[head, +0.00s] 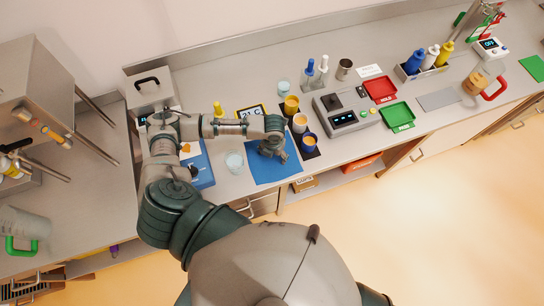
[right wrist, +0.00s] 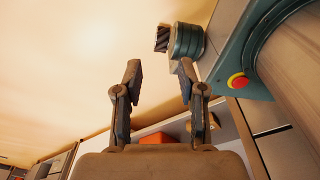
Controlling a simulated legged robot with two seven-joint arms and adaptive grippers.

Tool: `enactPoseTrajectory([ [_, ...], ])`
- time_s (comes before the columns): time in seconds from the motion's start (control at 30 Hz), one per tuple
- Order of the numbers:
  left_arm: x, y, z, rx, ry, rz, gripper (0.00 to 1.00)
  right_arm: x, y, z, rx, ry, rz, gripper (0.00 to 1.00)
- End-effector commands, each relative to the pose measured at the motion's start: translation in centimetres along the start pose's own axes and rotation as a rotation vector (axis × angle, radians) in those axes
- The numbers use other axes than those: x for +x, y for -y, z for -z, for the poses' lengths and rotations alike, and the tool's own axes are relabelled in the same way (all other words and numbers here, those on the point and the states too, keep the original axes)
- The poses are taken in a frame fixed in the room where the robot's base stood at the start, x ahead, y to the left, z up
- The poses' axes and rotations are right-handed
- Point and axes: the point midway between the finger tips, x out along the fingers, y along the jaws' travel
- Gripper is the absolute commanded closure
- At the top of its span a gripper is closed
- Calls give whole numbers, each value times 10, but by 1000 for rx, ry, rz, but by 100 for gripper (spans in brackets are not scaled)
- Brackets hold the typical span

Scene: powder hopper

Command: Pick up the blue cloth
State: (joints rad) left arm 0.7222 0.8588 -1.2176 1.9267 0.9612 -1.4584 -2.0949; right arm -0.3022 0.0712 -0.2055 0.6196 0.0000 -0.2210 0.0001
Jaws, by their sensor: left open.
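A flat blue cloth (head: 262,175) lies on the counter near its front edge, in the middle of the head view. My left gripper (head: 279,155) is open over the cloth and hides part of it. I cannot tell whether its fingers touch the cloth. My right gripper (right wrist: 160,75) shows in the right wrist view with its two fingers apart and nothing between them. It is away from the cloth, which does not show in that view.
Yellow, white and blue cups (head: 300,123) stand just right of the cloth. A clear beaker (head: 234,162) stands left of it, beside a blue board (head: 204,172).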

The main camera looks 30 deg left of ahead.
Motion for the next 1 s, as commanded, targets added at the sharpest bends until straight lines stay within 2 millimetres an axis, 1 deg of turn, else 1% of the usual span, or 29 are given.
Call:
enactPoseTrajectory([
  [0.13, 8, -2, 0, 0, -2, 1, 17, 4, -12, 4, 1, -7, -15, 60],
  [0.3, 7, -5, 0, 0, -2, 4, 38, 2, -21, 2, 1, -5, -24, 60],
  [0.43, 9, -7, 1, 0, -4, 5, 54, 2, -21, 1, 0, -4, -25, 60],
  [0.57, 10, -7, 2, 0, -7, 3, 70, 3, -14, 0, 2, -2, -17, 60],
  [0.6, 10, -6, 2, 0, -8, 2, 75, 3, -11, 0, 3, -2, -13, 60],
  [0.7, 10, -5, 2, 0, -9, 1, 86, 3, -1, 1, 4, -2, -2, 60],
  [0.83, 10, -5, 2, 0, -9, 0, 84, 3, 3, 1, 3, -3, 3, 60],
  [1.0, 7, -4, 2, 0, -8, 0, 85, 0, -3, 0, 0, -1, -4, 60],
])
